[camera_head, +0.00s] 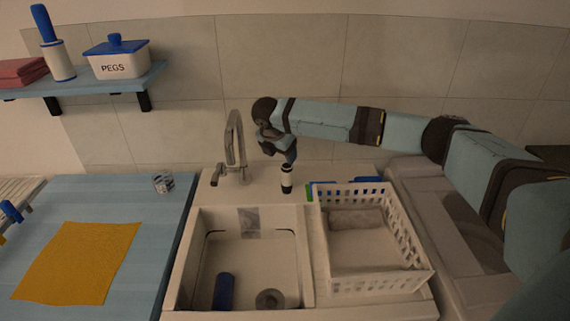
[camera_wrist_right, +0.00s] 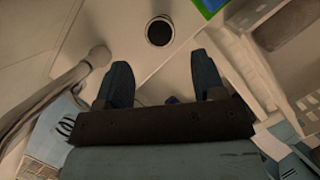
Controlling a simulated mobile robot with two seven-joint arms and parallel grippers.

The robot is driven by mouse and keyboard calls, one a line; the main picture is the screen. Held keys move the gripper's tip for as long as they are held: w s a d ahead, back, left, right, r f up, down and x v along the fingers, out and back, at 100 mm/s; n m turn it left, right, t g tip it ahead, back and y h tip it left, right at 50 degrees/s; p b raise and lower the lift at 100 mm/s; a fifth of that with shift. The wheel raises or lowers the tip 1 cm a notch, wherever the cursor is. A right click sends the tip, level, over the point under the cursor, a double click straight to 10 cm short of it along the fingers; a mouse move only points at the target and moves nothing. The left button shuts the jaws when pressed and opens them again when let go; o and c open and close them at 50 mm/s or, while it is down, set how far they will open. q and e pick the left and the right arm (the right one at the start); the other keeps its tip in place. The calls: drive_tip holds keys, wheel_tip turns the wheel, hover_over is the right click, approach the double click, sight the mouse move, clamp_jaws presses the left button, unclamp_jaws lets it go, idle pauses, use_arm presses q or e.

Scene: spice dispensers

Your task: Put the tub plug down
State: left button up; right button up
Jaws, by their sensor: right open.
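My right gripper (camera_head: 288,158) is over the pale sink deck behind the basin; in the right wrist view (camera_wrist_right: 161,68) its two fingers stand apart with nothing between them. A small upright dark piece with a white band (camera_head: 287,180) stands on the deck just below it. In the right wrist view a dark round top with a pale rim (camera_wrist_right: 160,31) lies beyond the fingertips, apparently the same piece. I cannot tell whether it is the tub plug. A round grey fitting (camera_head: 270,299) is on the basin floor; plug or drain is unclear. My left gripper is out of view.
The faucet (camera_head: 235,145) stands left of the gripper. A white basket (camera_head: 376,288) is right of the basin. A blue cylinder (camera_head: 223,291) lies in the basin. The blue worktop (camera_head: 120,205) at left holds a yellow cloth (camera_head: 78,262) and a small glass (camera_head: 163,183).

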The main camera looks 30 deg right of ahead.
drive_tip(key=v, duration=0.4)
idle(0.5)
